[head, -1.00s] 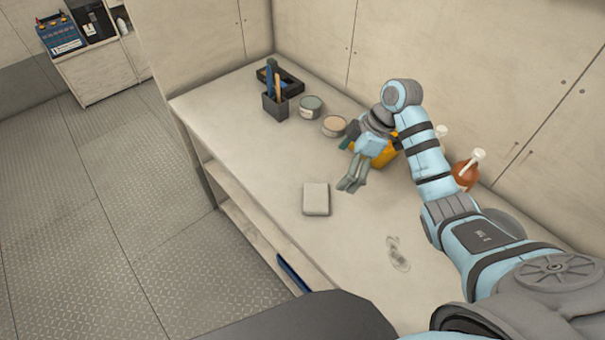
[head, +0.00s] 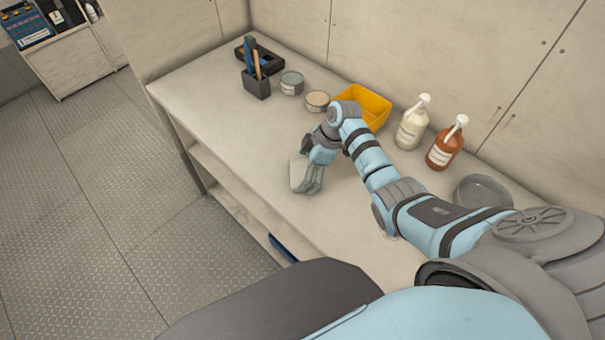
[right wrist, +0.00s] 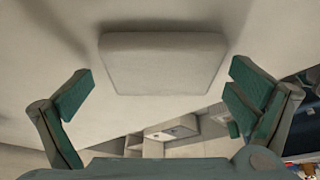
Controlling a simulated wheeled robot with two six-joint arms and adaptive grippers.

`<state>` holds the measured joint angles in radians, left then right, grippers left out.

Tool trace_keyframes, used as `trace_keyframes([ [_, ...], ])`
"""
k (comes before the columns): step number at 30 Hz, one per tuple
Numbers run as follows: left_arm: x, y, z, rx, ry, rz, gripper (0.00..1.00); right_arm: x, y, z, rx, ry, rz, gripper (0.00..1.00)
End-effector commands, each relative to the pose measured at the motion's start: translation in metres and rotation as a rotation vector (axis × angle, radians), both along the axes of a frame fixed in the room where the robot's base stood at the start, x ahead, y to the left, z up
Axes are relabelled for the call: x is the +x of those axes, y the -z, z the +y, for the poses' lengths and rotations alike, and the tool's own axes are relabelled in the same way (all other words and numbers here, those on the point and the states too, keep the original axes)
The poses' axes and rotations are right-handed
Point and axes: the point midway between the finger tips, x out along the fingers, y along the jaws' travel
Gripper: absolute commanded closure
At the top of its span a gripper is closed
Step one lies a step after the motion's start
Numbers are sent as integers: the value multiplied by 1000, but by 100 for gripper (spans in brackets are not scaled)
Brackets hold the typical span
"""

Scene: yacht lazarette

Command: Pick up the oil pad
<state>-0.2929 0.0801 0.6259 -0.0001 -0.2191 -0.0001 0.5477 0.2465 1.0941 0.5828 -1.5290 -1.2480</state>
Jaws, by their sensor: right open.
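The oil pad (head: 298,174) is a small pale grey-white square pad lying on the bench top. In the right wrist view the pad (right wrist: 162,64) lies ahead of and between the two open fingers, with clear gaps on both sides. My right gripper (head: 310,188) is at the pad in the head view and hides its right part. In the right wrist view my right gripper (right wrist: 160,92) has its green-padded fingers wide apart and holds nothing. My left gripper is not in view.
On the bench (head: 215,136) stand a dark tool holder (head: 257,84), two round tins (head: 291,83), a yellow bin (head: 362,102), a white pump bottle (head: 412,125), a brown pump bottle (head: 446,145) and a grey dish (head: 484,190). The bench is clear left of the pad.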

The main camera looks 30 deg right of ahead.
Motion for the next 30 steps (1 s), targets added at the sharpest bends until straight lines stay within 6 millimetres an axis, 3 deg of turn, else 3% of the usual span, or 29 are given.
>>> trace_keyframes([
  [3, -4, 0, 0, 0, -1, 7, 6, 0, -1, 0, 0, 0, 0, 3],
  [9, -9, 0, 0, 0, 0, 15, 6, 0, -1, 0, 0, 0, 0, 31],
  [20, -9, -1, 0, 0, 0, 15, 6, 0, -4, 0, 0, 0, 1, 35],
  [26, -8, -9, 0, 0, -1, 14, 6, 1, -36, -1, -2, -2, -4, 35],
  [30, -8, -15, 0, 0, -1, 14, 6, 2, -88, -1, -1, -1, -8, 35],
])
